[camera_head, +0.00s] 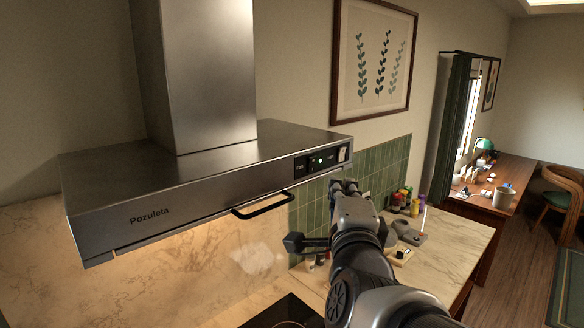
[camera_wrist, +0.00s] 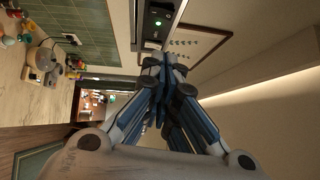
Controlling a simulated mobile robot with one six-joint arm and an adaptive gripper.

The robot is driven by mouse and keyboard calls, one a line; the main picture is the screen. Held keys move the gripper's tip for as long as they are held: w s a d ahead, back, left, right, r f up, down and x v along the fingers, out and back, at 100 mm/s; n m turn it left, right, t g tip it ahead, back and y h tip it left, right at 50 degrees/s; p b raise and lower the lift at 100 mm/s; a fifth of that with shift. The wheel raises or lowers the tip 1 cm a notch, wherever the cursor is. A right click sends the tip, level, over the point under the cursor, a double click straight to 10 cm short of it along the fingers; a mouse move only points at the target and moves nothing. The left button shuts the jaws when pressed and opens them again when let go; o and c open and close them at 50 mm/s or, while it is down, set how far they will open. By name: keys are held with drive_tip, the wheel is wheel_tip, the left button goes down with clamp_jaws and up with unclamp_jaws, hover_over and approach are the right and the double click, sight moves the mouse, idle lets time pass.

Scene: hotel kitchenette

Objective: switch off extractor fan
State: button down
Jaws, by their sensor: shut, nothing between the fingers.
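The steel extractor hood (camera_head: 180,185) hangs on the wall at the left in the head view. Its black control panel (camera_head: 312,162) is at the right end of the front edge, with a lit green light and a pale switch (camera_head: 343,154) at its right end. In the wrist view the panel (camera_wrist: 157,22) and its green light are at the top, beyond the fingertips. My gripper (camera_head: 344,185) is shut and empty, just below the panel's right end in the head view. It also shows in the wrist view (camera_wrist: 164,62). I cannot tell whether the fingertips touch the hood.
A black handle bar (camera_head: 264,206) juts from the hood's lower front edge, left of my gripper. Below are a dark hob (camera_head: 285,312) and a marble counter (camera_head: 455,235) with several bottles and a small appliance (camera_head: 408,232). A framed picture (camera_head: 372,65) hangs behind.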

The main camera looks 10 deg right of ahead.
sight(313, 165)
drive_tip(key=w+a+p, duration=0.1)
drive_tip(key=w+p, duration=0.1)
drive_tip(key=w, duration=0.6)
drive_tip(key=shift+w+a+r, duration=0.2)
drive_tip(key=shift+a+r, duration=0.05)
drive_tip(key=shift+r, duration=0.2)
drive_tip(key=shift+w+a+r+b, duration=0.15)
drive_tip(key=shift+r+b, duration=0.05)
drive_tip(key=shift+b, duration=0.4)
